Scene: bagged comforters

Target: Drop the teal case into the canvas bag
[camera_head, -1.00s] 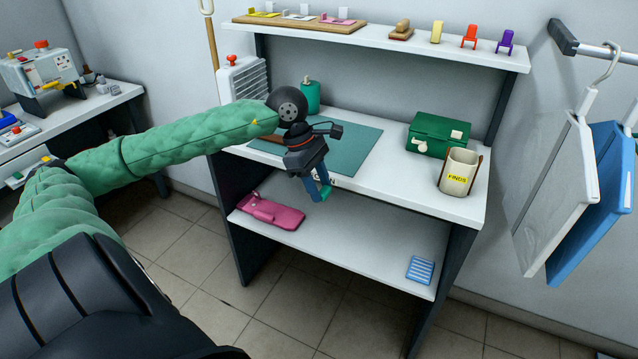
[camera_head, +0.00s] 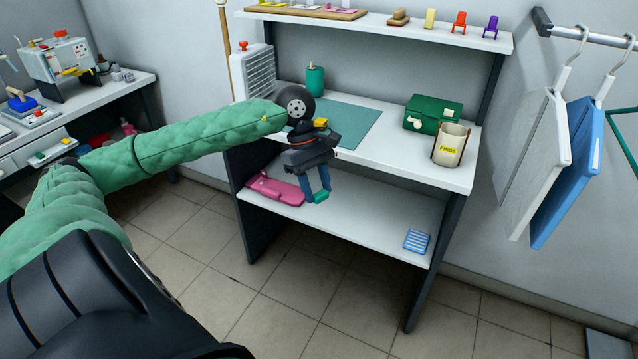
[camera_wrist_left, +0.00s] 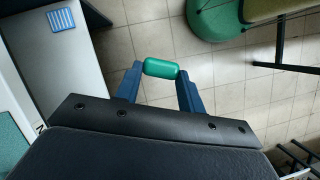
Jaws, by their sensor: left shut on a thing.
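My left gripper (camera_head: 317,196) is in front of the white workbench, with its blue fingers pointing down. It is shut on the small rounded teal case (camera_head: 320,197), held off every surface in front of the bench. In the left wrist view the teal case (camera_wrist_left: 161,68) sits crosswise between the two fingertips, with floor tiles below. The cream canvas bag (camera_head: 452,146), marked FINDS, stands upright with its mouth open on the bench top at right. The gripper is left of the bag and apart from it. My right gripper is in no view.
A green box (camera_head: 432,113) stands just left of the bag. A green bottle (camera_head: 315,79) and a teal mat (camera_head: 345,124) are on the bench top. The lower shelf (camera_head: 360,219) holds a pink item (camera_head: 275,188) and a blue striped piece (camera_head: 416,241). Bagged comforters (camera_head: 572,170) hang at right.

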